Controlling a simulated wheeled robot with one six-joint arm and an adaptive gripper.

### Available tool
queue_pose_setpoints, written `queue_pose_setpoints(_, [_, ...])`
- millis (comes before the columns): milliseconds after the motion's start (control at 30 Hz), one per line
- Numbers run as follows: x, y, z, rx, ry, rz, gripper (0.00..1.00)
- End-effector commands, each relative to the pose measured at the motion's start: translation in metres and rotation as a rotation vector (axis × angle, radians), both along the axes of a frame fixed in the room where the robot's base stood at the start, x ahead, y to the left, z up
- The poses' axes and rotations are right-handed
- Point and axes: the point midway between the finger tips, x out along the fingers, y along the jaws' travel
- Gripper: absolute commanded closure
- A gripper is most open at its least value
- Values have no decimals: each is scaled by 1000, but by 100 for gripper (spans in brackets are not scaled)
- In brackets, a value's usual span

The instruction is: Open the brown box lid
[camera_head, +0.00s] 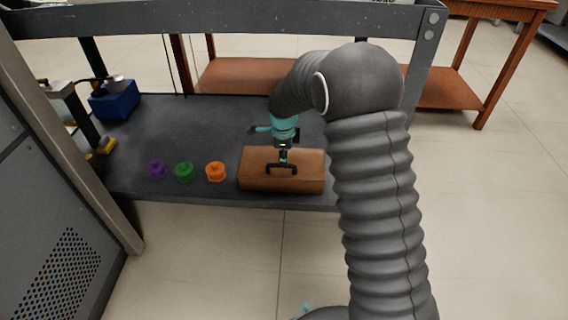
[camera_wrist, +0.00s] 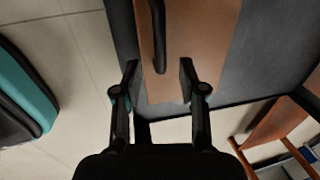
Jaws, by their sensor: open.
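The brown box (camera_head: 255,181) sits near the front edge of the dark lower shelf, with its lid closed. A black handle (camera_head: 270,170) is on the box. My gripper (camera_head: 283,160) is over the box, close to the handle; the head view does not show whether they touch. In the wrist view, my gripper (camera_wrist: 158,82) is open, with its two fingers apart over the brown box (camera_wrist: 205,40).
Purple (camera_head: 157,169), green (camera_head: 185,171) and orange (camera_head: 215,171) round pieces stand in a row left of the box. A blue container (camera_head: 114,102) is at the back left. A grey beam (camera_head: 230,18) runs above the dark shelf (camera_head: 190,120). A perforated cabinet (camera_head: 50,230) stands at left.

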Motion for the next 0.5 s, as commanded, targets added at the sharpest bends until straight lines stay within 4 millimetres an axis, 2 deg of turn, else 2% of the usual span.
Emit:
queue_pose_setpoints(33, [1,0,-10,-1,2,0,59])
queue_pose_setpoints(200, [6,0,-30,-1,1,0,59])
queue_pose_setpoints(500, [9,0,-42,0,-1,0,59])
